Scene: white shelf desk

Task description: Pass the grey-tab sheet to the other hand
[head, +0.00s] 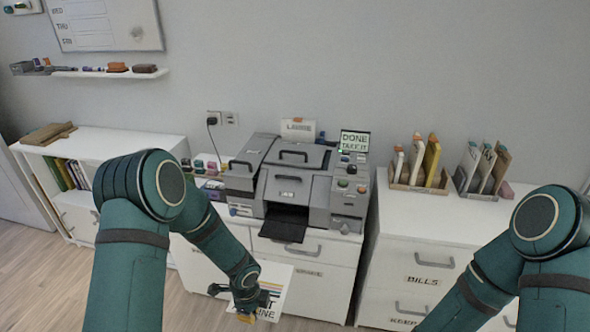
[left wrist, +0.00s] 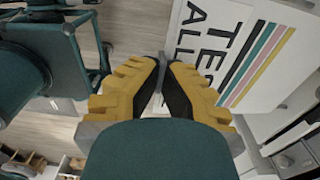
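The sheet (head: 277,283) is white with coloured stripes and dark lettering, low in the middle of the head view in front of the drawers. It fills the upper right of the left wrist view (left wrist: 205,20). My left gripper (head: 254,313) is at the sheet's near left edge. In the left wrist view its yellow fingertips (left wrist: 166,68) nearly meet at that edge, and the sheet hangs from them.
A grey printer (head: 290,185) with its dark tray out stands on the middle white cabinet (head: 320,277). File holders (head: 419,185) stand on the right cabinet (head: 420,255). A low shelf unit (head: 100,145) is at the left. Wooden floor (head: 55,285) is clear at the lower left.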

